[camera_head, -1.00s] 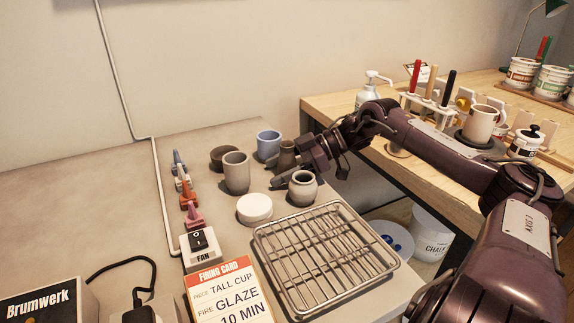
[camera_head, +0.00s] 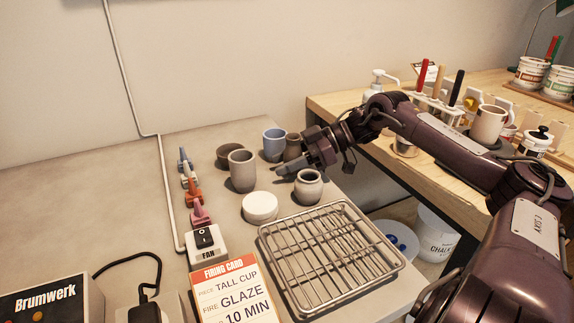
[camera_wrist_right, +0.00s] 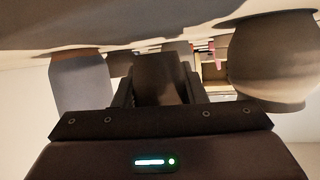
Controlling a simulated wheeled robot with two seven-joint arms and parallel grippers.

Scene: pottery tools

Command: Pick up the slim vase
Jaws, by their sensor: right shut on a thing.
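The slim vase (camera_head: 292,146) is small and dark brown, and stands upright beside the blue cup in the head view. My right gripper (camera_head: 296,161) reaches it from the right and is shut on it. One finger shows in front of the vase and hides its lower part. In the right wrist view the vase (camera_wrist_right: 158,78) is a dark brown shape between the two fingers (camera_wrist_right: 158,95). I cannot tell for sure whether its base is clear of the table. My left gripper is not in view.
Close by are the blue cup (camera_head: 274,146), a grey tall cup (camera_head: 242,172), a dark low bowl (camera_head: 228,155), a round grey vase (camera_head: 308,188) and a white disc-shaped piece (camera_head: 260,208). A wire rack (camera_head: 330,258) lies in front.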

